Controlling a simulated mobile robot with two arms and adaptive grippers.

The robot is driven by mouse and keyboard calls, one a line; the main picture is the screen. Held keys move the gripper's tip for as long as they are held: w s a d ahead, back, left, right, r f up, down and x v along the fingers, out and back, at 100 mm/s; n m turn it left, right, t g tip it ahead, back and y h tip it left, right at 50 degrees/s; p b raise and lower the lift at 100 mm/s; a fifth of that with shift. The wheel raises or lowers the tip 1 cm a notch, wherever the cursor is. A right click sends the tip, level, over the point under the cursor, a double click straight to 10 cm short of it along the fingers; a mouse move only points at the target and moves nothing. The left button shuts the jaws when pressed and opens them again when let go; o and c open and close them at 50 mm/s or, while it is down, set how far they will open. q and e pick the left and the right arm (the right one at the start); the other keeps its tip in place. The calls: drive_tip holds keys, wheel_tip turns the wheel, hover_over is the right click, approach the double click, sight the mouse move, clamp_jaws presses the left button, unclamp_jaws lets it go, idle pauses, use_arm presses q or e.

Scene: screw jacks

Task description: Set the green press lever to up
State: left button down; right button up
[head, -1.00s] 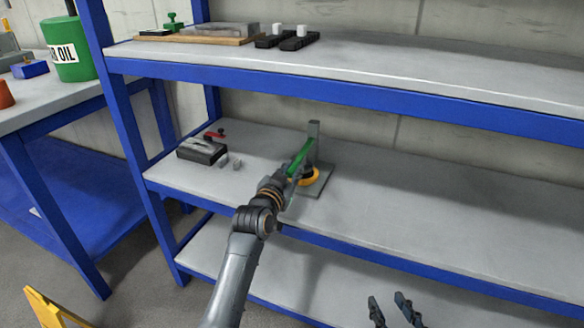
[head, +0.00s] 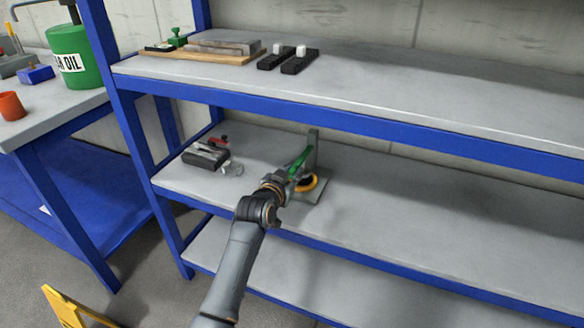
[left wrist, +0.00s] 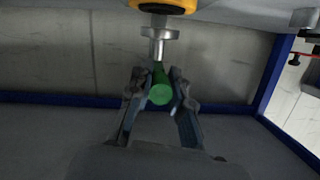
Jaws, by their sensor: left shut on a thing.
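The green press lever (head: 299,161) slants up and to the right toward the grey upright post of the press (head: 313,146), on the middle shelf. A yellow-orange ring (head: 308,184) sits low on the press. My left gripper (head: 286,178) is at the near, lower end of the lever. In the left wrist view, my left gripper (left wrist: 158,90) has its fingers on both sides of the green lever end (left wrist: 160,94), shut on it. A metal rod with a collar (left wrist: 158,35) shows beyond it. My arm hides part of the press base. My right gripper is not in view.
A dark box (head: 205,156), a red-handled piece (head: 218,140) and small clear pieces (head: 233,168) lie left of the press. The upper shelf (head: 400,90) hangs above. The middle shelf is clear to the right.

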use_arm(q)
drive_tip(key=shift+r, duration=0.15)
drive_tip(key=c, duration=1.2)
unclamp_jaws()
drive_tip(key=v, duration=1.2)
